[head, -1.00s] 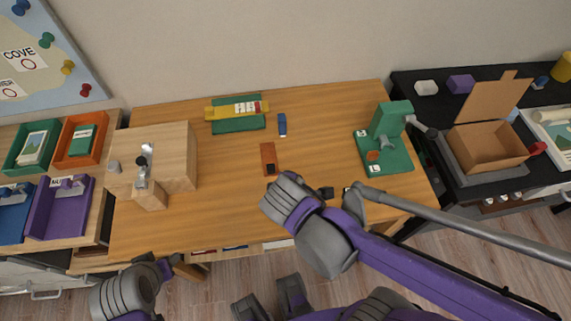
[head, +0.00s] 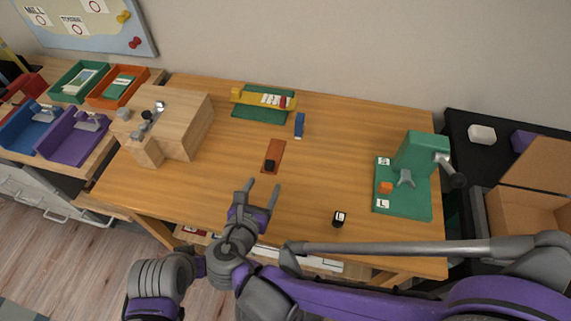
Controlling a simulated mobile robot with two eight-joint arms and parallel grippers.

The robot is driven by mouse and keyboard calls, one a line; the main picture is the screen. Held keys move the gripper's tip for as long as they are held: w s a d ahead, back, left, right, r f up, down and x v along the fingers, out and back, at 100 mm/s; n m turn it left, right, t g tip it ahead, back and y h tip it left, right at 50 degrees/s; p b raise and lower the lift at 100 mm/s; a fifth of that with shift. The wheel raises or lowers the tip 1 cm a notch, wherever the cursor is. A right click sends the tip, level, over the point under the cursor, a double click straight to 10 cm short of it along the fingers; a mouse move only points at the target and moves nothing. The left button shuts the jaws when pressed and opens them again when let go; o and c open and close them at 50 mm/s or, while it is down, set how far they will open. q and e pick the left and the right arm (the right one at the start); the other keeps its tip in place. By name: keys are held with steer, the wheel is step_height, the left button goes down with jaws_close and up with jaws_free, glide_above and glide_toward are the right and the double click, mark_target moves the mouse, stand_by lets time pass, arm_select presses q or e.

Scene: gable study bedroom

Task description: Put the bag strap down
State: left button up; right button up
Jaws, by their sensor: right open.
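A brown-orange strip (head: 274,152), which looks like the bag strap, lies flat near the middle of the wooden desk. A small black piece (head: 270,165) sits on its near end. My right gripper (head: 262,186) is open, with its two fingers apart and pointing toward the strip's near end. Nothing shows between the fingers. The gripper appears just short of the strip in the picture; its height above the desk is hard to tell. My left gripper does not show clearly; only grey and purple arm parts are at the lower left.
A green press (head: 420,152) stands at the right. A wooden block with a metal clamp (head: 182,112) is at the left. Desk around the strip is clear.

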mark_target(268, 168)
steer(key=shift+a+f+n, duration=0.1)
steer(key=shift+a+n, duration=0.05)
steer(key=shift+n, duration=0.15)
steer(key=shift+w+f+t, duration=0.15)
steer(key=shift+w+t, duration=0.15)
steer(key=shift+w, duration=0.1)
steer(key=b+x, duration=0.1)
steer(key=x, duration=0.3)
steer(key=shift+w+f, duration=0.1)
steer(key=shift+w, duration=0.2)
steer(key=shift+b+x, duration=0.6)
steer(key=shift+x, duration=2.1)
steer(key=shift+a, duration=0.2)
jaws_close()
